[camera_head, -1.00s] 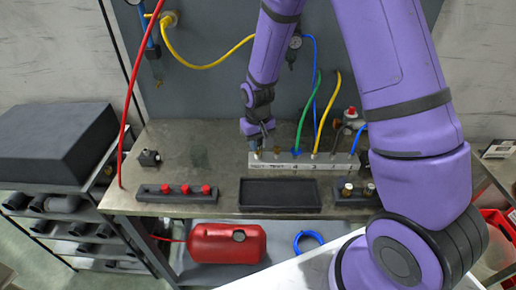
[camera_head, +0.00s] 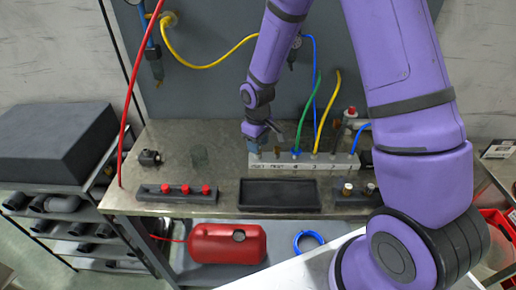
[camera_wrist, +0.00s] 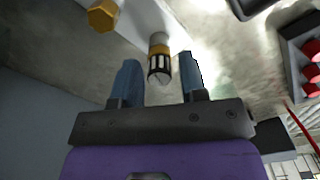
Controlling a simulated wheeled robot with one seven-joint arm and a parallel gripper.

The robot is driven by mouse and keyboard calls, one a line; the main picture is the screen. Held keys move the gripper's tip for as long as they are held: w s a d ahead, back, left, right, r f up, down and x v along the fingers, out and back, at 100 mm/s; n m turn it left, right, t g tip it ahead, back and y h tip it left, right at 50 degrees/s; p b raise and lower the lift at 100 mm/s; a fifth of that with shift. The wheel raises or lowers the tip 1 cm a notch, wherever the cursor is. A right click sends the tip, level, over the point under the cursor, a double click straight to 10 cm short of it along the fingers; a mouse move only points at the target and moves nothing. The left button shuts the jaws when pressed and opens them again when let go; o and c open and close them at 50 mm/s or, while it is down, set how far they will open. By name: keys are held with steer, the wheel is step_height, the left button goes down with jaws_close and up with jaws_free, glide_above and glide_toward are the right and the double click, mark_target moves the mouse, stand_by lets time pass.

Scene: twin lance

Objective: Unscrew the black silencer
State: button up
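My gripper (camera_wrist: 158,82) is open, with two blue fingers apart. It is above the left end of the pale manifold block (camera_head: 304,162) in the head view, where it also shows (camera_head: 262,134). In the wrist view a small fitting (camera_wrist: 159,60) with a brass-yellow band and a black-and-pale striped end stands between the fingertips, with a gap on both sides. Whether this is the black silencer I cannot tell. A brass hex fitting (camera_wrist: 102,15) is beside it on the block. In the head view my gripper partly hides the block's left end.
A green hose (camera_head: 307,115) and a yellow hose (camera_head: 328,110) rise from the block close to the right. An empty black tray (camera_head: 280,207) and a rack with red caps (camera_head: 179,197) lie in front. A small black part (camera_head: 150,158) lies to the left. A red hose (camera_head: 124,130) hangs at left.

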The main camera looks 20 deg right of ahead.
steer(key=m, duration=1.2)
steer(key=shift+m, duration=0.4)
steer(key=m, duration=0.6)
steer(key=shift+m, duration=0.3)
steer(key=m, duration=0.5)
steer(key=shift+w+d+m, duration=0.1)
steer(key=shift+m, duration=0.3)
jaws_close()
